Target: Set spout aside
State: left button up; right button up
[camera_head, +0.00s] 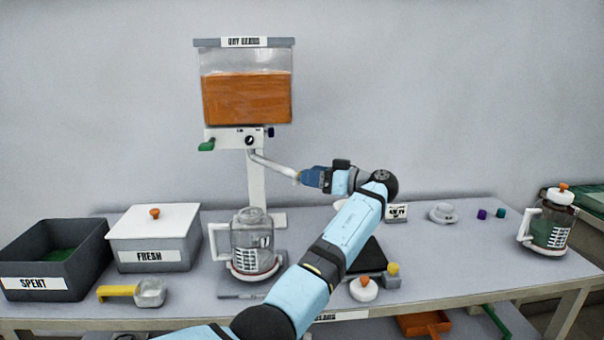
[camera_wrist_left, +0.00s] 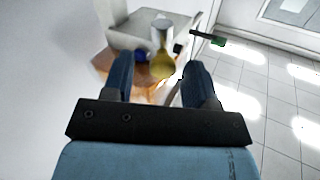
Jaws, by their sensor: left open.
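The spout (camera_head: 272,166) is a pale metal tube that slopes down to the right from the dispenser's white valve block (camera_head: 228,139). My left gripper (camera_head: 300,177) is at the spout's lower end in the head view, with its dark blue fingers pointing left. In the left wrist view the gripper (camera_wrist_left: 156,72) is open. A shiny rounded metal part (camera_wrist_left: 162,38), probably the spout, shows between and beyond the fingers. Whether the fingers touch it I cannot tell. The right gripper is not in view.
A glass jar (camera_head: 252,240) stands below the dispenser. A black SPENT bin (camera_head: 88,268), a lidded FRESH box (camera_head: 155,257) and a yellow-handled scoop (camera_head: 122,292) are left. A grey dish (camera_head: 443,213) and a second jar (camera_head: 550,229) are right.

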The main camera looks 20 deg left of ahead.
pick_arm(q)
jog(key=d, duration=1)
jog(key=shift+s, duration=0.2)
